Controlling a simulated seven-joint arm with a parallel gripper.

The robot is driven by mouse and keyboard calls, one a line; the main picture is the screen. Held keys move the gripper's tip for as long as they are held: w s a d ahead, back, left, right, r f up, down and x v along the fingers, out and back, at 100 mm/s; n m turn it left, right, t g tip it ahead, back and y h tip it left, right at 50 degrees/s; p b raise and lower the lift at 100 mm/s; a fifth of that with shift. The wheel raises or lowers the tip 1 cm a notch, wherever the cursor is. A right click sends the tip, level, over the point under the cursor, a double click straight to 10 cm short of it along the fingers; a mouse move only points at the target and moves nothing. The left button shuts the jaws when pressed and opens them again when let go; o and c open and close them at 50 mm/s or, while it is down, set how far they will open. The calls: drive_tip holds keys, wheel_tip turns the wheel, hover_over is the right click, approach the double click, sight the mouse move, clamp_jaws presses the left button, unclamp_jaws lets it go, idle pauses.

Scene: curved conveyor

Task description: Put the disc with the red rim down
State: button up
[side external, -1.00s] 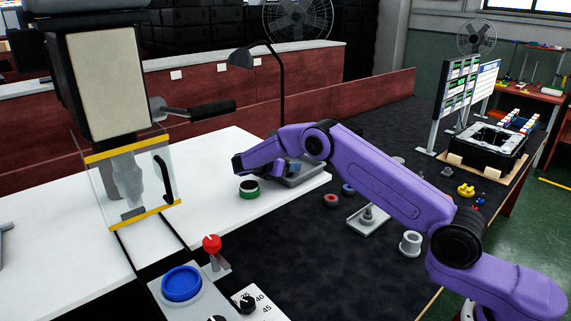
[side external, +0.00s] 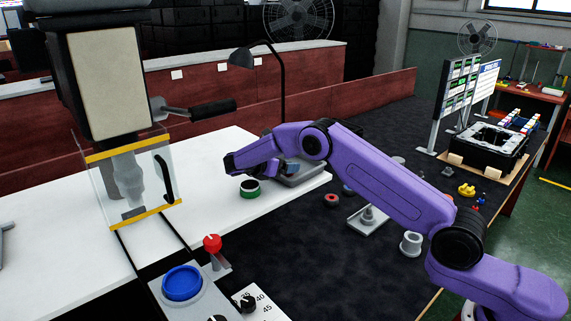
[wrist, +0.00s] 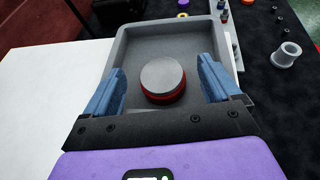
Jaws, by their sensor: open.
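The disc with the red rim (wrist: 163,80) has a grey top and lies in the shallow grey tray (wrist: 118,45) in the wrist view. My gripper (wrist: 161,70) is open, with one blue finger on each side of the disc and visible gaps to both. The side external view shows my gripper (side external: 272,172) low at the tray (side external: 312,175), on the white table. There the red-rimmed disc is hidden or too small to make out.
A green-rimmed disc (side external: 250,188) sits on the white table (side external: 215,205) left of the tray. Small rings, a grey peg stand (side external: 368,217) and a grey cup (side external: 411,243) stand on the dark surface to the right. A lamp (side external: 280,85) rises behind.

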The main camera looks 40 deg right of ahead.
drive_tip(key=v, duration=0.9)
drive_tip(key=shift+s+a+r+y, duration=0.2)
drive_tip(key=shift+a+r+y, duration=0.1)
drive_tip(key=shift+a, duration=0.05)
drive_tip(key=s+a+r+m+y, duration=0.1)
drive_tip(key=s+a+r+y, duration=0.2)
drive_tip(key=s, duration=0.7)
drive_tip(key=s+a+m+y, duration=0.2)
drive_tip(key=s+a+y, duration=0.15)
drive_tip(key=s, duration=0.55)
drive_tip(key=s+d+f+m+g+y, duration=0.1)
drive_tip(key=s+d+m+y, duration=0.1)
drive_tip(key=s, duration=1.2)
drive_tip(key=s+d+m+g+y, duration=0.1)
drive_tip(key=s+d+y, duration=0.3)
drive_tip(key=s, duration=1.1)
drive_tip(key=shift+d+f+m+g+y, duration=0.3)
drive_tip(key=shift+f+m+y, duration=0.1)
drive_tip(key=shift+m, duration=0.4)
